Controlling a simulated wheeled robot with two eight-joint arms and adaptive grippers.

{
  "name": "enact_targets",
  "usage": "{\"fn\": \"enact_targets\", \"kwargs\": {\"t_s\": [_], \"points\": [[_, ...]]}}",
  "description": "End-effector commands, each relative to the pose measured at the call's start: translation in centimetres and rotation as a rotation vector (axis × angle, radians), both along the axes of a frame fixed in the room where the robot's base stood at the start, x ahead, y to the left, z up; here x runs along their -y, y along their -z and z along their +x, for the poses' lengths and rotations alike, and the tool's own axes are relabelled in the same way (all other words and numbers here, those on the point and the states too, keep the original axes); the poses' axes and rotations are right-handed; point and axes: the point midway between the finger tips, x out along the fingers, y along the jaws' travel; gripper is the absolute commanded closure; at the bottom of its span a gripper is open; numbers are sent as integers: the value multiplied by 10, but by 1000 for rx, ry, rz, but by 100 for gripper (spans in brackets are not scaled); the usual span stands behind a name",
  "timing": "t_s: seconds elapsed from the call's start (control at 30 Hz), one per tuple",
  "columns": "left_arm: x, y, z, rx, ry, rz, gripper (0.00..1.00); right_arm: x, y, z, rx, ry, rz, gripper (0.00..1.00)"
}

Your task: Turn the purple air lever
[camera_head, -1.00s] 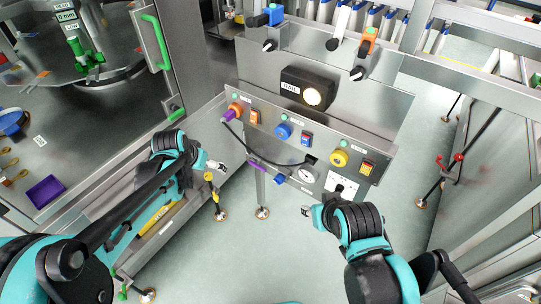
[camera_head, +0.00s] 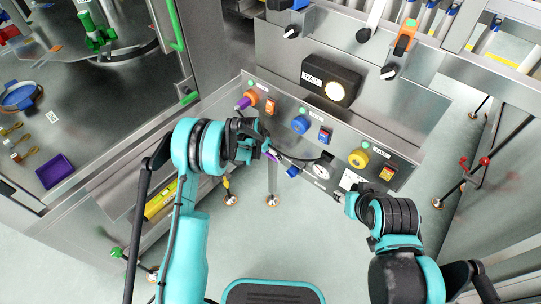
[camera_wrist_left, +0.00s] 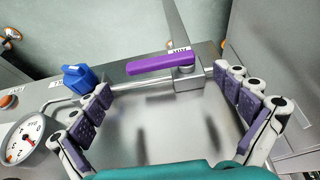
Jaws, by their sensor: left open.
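The purple air lever (camera_wrist_left: 160,62) is a long flat handle on a metal pipe, beside a label that appears to read AIR. In the left wrist view it lies crosswise, between and beyond the fingertips of my open left gripper (camera_wrist_left: 162,84), with no contact visible. In the head view a small bit of the purple lever (camera_head: 271,156) shows under the panel's lower edge, next to my left gripper (camera_head: 264,147), which partly hides it. My right gripper (camera_head: 341,197) is by the panel's lower right; its fingers are too small to judge.
A blue knob (camera_wrist_left: 79,78) and a pressure gauge (camera_wrist_left: 24,138) sit left of the lever in the wrist view. The control panel (camera_head: 280,112) carries several knobs and switches. A metal cabinet with a green handle (camera_head: 167,22) stands left. Open floor lies below the panel.

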Motion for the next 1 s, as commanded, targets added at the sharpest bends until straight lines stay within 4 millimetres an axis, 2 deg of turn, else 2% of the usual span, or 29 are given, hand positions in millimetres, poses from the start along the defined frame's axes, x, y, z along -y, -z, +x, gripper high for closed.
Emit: {"fn": "enact_targets", "kwargs": {"t_s": [0.03,0.2,0.53,0.57,0.8,1.0], "points": [[2,11,3,0,1,0,0,0,6,0,0,0,0,60],[6,26,9,1,0,1,0,0,13,0,0,0,0,60],[7,29,10,1,0,1,0,0,13,0,0,0,0,60],[7,29,10,1,0,1,5,0,13,0,0,0,0,60],[7,28,10,1,0,1,69,0,13,0,0,0,0,60],[6,28,10,-9,-1,-12,69,0,13,0,0,0,0,60]]}}
